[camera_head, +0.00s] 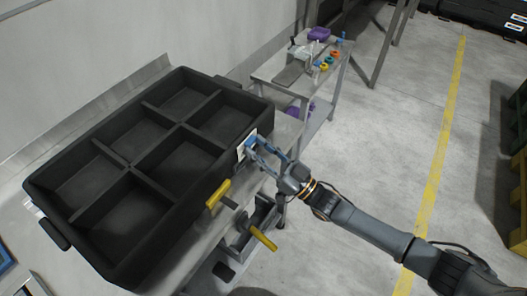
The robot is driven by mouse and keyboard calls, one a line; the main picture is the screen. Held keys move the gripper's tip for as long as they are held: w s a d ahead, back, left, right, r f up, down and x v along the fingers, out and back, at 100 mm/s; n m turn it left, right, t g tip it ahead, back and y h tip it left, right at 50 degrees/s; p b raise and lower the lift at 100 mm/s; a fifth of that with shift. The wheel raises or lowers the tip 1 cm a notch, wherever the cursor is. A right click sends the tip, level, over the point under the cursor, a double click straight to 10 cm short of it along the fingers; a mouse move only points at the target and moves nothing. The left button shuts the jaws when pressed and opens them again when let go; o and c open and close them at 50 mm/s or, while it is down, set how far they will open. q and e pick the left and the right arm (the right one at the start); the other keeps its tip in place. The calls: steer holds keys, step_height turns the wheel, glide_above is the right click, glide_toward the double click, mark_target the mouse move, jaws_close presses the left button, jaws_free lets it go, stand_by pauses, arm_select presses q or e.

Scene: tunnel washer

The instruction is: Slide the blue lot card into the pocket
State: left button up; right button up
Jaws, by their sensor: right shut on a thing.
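My right gripper (256,148) reaches in from the lower right and is shut on the blue lot card (250,142). The card is at the right outer wall of the black divided crate (108,235), in front of a small white pocket or label (240,151). The fingers cover part of the card, so I cannot tell whether it is inside the pocket or only against it. My left gripper is not in view.
Yellow handles (218,194) stick out below the crate's right side. A metal cart (296,76) with coloured rolls and tools stands behind. The floor (400,130) right of the cart is clear, with a yellow line (447,120).

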steer(key=shift+w+a+f+b, duration=0.25)
steer(key=shift+w+a+b, duration=0.25)
steer(key=shift+a, duration=0.2)
steer(key=shift+f+b, duration=0.95)
steer(key=shift+f, duration=0.3)
steer(key=shift+f+b, duration=0.55)
steer(key=shift+b, duration=0.15)
steer(key=shift+r, duration=0.1)
steer(key=shift+r, duration=0.1)
steer(key=shift+f+b, duration=0.45)
steer(key=shift+b, duration=0.1)
steer(key=shift+f+b, duration=0.45)
steer(key=shift+b, duration=0.05)
